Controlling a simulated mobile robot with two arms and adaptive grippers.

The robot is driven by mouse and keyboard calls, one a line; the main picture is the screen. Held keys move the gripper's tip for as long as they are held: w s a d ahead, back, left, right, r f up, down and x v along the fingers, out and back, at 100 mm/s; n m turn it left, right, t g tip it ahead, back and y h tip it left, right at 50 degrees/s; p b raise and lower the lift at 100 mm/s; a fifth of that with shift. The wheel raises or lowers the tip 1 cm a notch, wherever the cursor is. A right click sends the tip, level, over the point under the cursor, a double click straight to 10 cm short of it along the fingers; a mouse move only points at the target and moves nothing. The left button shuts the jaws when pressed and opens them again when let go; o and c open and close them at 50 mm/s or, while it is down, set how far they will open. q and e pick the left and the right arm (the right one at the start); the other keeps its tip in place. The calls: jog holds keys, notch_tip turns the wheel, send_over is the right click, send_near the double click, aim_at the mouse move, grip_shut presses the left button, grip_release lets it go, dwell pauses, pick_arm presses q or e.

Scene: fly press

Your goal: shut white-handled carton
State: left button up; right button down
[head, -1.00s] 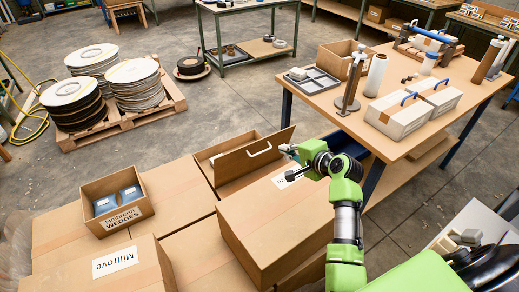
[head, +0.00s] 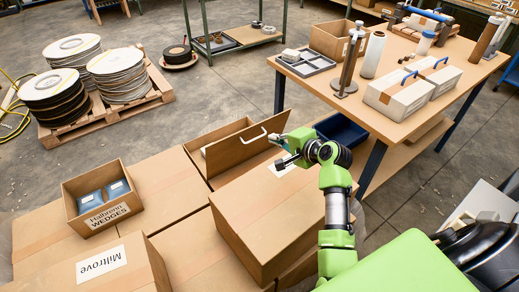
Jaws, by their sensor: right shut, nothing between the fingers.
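The white-handled carton (head: 199,149) stands open among the brown cartons. Its flap (head: 232,151) is raised and tilted, with the white handle (head: 253,136) near the top on the side facing me. Most of the carton's inside is hidden behind the flap. My right gripper (head: 276,150) is shut and empty, just right of the handle, above the far end of a tall closed carton (head: 265,215). I cannot tell whether it touches the flap. My left gripper is not in view.
A small open box (head: 97,221) labelled Halmann Wedges holds blue packs, left of the carton. A Mitrove carton (head: 110,270) stands in front. Cable reels (head: 120,77) stand on a pallet.

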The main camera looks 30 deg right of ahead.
notch_tip(320, 180, down, 4)
jog(key=b, duration=0.3)
jog(key=shift+f, duration=0.25)
jog(key=b+x, duration=0.1)
jog(key=x, duration=0.9)
jog(key=shift+r, duration=0.1)
